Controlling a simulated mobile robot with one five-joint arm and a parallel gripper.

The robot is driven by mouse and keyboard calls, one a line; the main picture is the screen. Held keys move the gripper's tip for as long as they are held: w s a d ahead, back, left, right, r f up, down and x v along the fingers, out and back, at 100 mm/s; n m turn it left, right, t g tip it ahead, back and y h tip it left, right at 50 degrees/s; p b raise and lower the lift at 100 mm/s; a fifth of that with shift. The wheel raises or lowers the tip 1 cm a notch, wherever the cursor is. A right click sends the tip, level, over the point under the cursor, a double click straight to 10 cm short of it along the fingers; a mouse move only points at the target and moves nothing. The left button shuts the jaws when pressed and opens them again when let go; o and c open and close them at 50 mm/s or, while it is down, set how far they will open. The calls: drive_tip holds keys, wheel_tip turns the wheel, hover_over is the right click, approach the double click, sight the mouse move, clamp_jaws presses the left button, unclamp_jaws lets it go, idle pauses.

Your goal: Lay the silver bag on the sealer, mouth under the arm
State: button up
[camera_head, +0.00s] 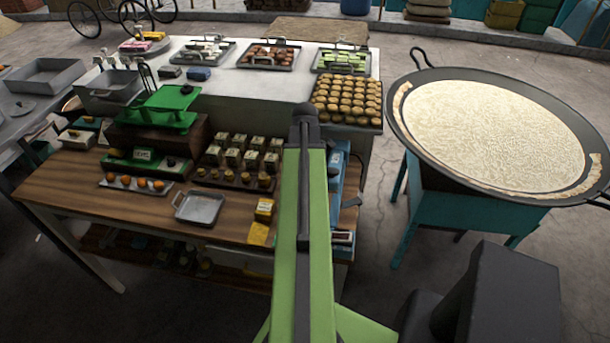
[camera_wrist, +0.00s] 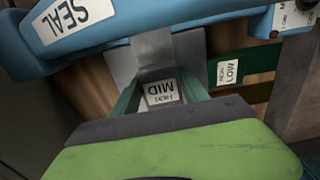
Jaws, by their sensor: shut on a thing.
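The blue sealer (camera_wrist: 150,17), with a white SEAL label, crosses the top of the wrist view. In the head view the sealer (camera_head: 352,185) stands at the table's right end, partly behind my green arm. My gripper (camera_wrist: 158,62) reaches toward the sealer, close below its blue arm. It is shut on a silver-grey piece (camera_wrist: 140,58), which seems to be the silver bag. The bag's mouth and its contact with the sealer cannot be made out. A MID heat label (camera_wrist: 158,93) shows between the fingers. My gripper is hidden in the head view.
A LOW heat label (camera_wrist: 229,72) sits right of the fingers. A wide pan (camera_head: 490,125) stands at right.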

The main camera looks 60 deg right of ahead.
drive_tip(key=o, duration=1.5)
drive_tip(key=shift+r, duration=0.1)
wheel_tip(320, 180, up, 17)
drive_tip(key=p, duration=1.7)
drive_tip(key=shift+r, duration=0.15)
